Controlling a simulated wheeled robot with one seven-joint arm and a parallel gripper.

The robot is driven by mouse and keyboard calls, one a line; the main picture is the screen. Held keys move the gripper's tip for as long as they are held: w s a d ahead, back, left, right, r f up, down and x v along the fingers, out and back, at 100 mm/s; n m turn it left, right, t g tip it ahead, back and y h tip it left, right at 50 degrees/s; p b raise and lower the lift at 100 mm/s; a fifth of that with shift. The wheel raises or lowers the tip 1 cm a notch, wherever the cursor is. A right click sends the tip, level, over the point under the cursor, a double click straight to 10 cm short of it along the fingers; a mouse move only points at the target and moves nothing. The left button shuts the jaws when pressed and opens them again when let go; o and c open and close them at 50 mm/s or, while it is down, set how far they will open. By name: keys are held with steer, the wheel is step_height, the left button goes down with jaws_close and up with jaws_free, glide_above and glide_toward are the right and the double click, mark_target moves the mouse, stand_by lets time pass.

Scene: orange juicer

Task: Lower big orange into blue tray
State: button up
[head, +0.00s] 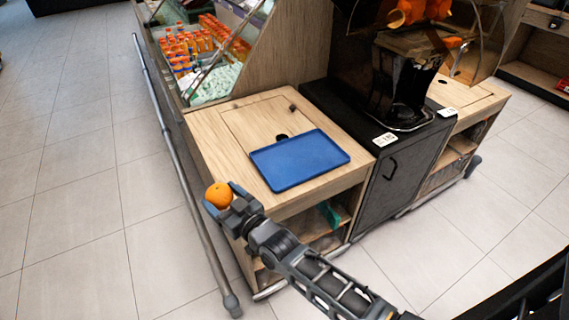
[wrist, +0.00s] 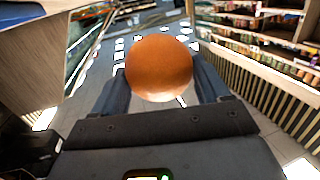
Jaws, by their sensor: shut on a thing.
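The big orange (head: 218,196) is held between the fingers of my gripper (head: 222,198), left of the wooden counter's front corner in the head view. In the wrist view the orange (wrist: 159,68) sits between the two fingers, which are shut on it. The blue tray (head: 300,160) lies flat on the wooden counter, to the right of and beyond my gripper, and looks empty. The orange is apart from the tray. In the wrist view a blue surface shows at the top left corner; I cannot tell for sure that it is the tray.
The wooden counter top (head: 215,125) is bare around the tray. A black juicer cabinet (head: 385,170) with a juicer stands to its right. A glass display case with bottles (head: 195,45) is behind. A grey rail (head: 185,180) runs along the floor left of the counter.

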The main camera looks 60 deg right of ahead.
steer(key=s+d+r+m+g+h+b, duration=0.1)
steer(key=s+d+r+m+h+b, duration=0.15)
steer(key=d, duration=0.75)
steer(key=s+d+r+m+g+h+b, duration=0.1)
steer(key=s+d+r+g+h, duration=0.15)
steer(key=d, duration=0.75)
steer(key=s+d+r+m+h+b, duration=0.2)
steer(key=s+d+r, duration=0.1)
steer(key=d, duration=0.7)
step_height(320, 180, down, 10)
steer(key=b, duration=0.8)
steer(key=shift+w+d, duration=0.1)
steer(key=shift+d, duration=0.05)
steer(key=shift+w+d+r, duration=0.1)
steer(key=shift+w+d, duration=0.05)
steer(key=shift+w+d, duration=0.35)
steer(key=shift+w, duration=0.05)
steer(key=shift+r, duration=0.1)
steer(key=shift+w+r, duration=0.1)
steer(key=shift+w, duration=0.05)
